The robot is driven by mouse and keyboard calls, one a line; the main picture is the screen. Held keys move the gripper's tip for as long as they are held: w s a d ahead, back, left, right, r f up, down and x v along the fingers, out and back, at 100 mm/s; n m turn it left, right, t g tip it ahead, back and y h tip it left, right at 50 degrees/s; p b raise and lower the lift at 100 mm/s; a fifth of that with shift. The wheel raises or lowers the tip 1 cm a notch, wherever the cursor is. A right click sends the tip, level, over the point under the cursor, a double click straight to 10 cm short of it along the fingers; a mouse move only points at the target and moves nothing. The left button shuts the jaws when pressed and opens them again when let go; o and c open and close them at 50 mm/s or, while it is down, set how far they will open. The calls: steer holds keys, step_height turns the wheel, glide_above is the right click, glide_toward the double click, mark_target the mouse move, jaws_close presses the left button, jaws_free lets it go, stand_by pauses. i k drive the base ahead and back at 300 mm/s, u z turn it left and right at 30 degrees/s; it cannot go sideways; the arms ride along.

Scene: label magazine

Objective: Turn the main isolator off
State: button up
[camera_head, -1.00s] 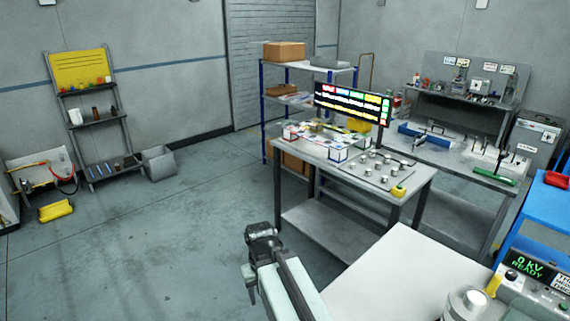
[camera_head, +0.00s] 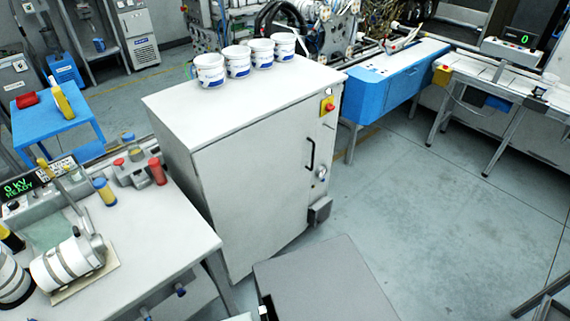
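A tall white-grey cabinet (camera_head: 250,190) stands in the middle of the view. On its right side, near the top, is a red rotary-looking knob on a yellow plate (camera_head: 328,107), which looks like the main isolator. It is small, and I cannot read its position. Below it are a black door handle (camera_head: 311,155) and a small round fitting (camera_head: 321,173). My gripper is not clearly in view; only small pieces, possibly of my arm, show at the bottom edge, well below and apart from the knob.
White tubs (camera_head: 237,62) stand on the cabinet top. A bench (camera_head: 150,240) with test gear is at left. A blue machine (camera_head: 395,75) is behind right. A grey flat-topped block (camera_head: 325,285), possibly mine, fills the bottom middle. The floor (camera_head: 430,210) right of the cabinet is clear.

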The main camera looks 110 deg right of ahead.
mark_target(330, 107)
steer(key=k, duration=0.5)
steer(key=z, duration=5)
steer(key=i, duration=5.75)
steer(key=u, duration=0.35)
